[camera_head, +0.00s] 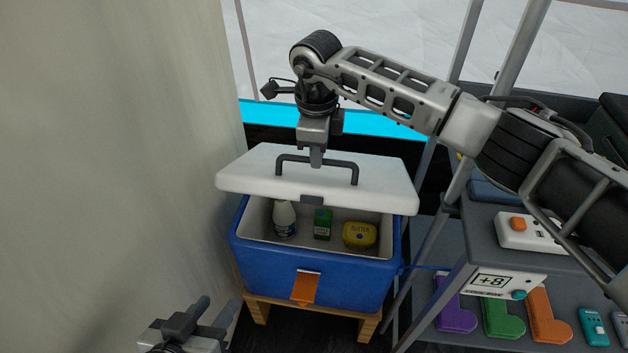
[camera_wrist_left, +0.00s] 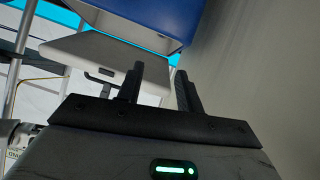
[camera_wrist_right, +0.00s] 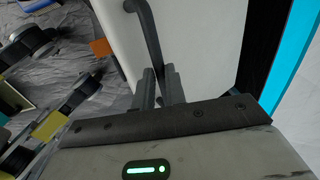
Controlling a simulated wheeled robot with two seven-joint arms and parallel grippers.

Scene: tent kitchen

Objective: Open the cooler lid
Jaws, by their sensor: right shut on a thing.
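The blue cooler (camera_head: 262,256) stands on a wooden stand with its white lid (camera_head: 240,177) partly raised and tilted up at the front. A dark handle (camera_head: 354,174) runs across the lid's top. My right gripper (camera_head: 316,162) is at that handle, shut on it; the right wrist view shows the handle (camera_wrist_right: 147,25) meeting the fingers. Inside the cooler are a white bottle (camera_head: 284,220), a green carton (camera_head: 322,224) and a yellow butter tub (camera_head: 359,235). My left gripper (camera_head: 207,322) is open and empty, in front of the cooler at the lower left. The left wrist view shows its spread fingers (camera_wrist_left: 160,88).
The orange latch (camera_head: 306,288) hangs on the cooler's front. A tent wall (camera_head: 110,150) is close on the left. A shelf unit with a +8 display (camera_head: 492,281), coloured blocks and small devices stands on the right, with a metal pole beside the cooler.

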